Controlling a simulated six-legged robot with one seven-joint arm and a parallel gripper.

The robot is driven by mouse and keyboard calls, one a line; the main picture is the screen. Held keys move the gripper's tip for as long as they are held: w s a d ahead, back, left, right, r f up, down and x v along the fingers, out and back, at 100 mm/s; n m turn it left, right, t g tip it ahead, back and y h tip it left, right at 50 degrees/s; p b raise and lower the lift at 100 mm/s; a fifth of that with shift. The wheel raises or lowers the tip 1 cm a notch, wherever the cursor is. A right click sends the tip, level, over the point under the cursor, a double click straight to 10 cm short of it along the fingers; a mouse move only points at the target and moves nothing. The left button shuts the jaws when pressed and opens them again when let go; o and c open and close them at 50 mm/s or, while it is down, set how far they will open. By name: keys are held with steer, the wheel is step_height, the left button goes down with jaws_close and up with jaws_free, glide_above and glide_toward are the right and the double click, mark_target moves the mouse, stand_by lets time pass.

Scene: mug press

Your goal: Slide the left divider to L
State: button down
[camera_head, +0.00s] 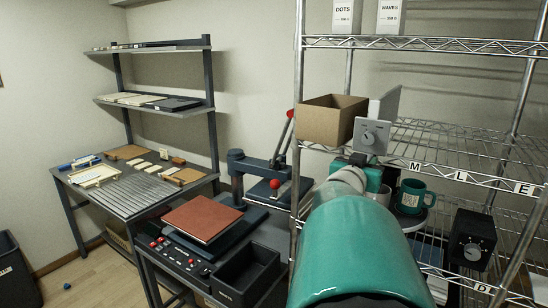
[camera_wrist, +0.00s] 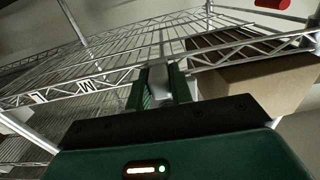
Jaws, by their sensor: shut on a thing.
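The left divider (camera_head: 390,107) is a pale upright plate on the middle wire shelf, just right of the cardboard box.
The shelf right of the divider (camera_head: 455,145) is clear. A teal mug (camera_head: 413,195) stands on the level below.

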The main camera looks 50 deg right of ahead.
mark_target(449, 176)
steer(key=s+d, duration=0.1)
steer(key=s, duration=0.5)
steer(key=s+d, duration=0.1)
steer(key=s, duration=0.5)
steer(key=s+d, duration=0.1)
steer(key=s, duration=0.5)
steer(key=shift+s+f, duration=0.15)
steer(key=shift+s, duration=0.1)
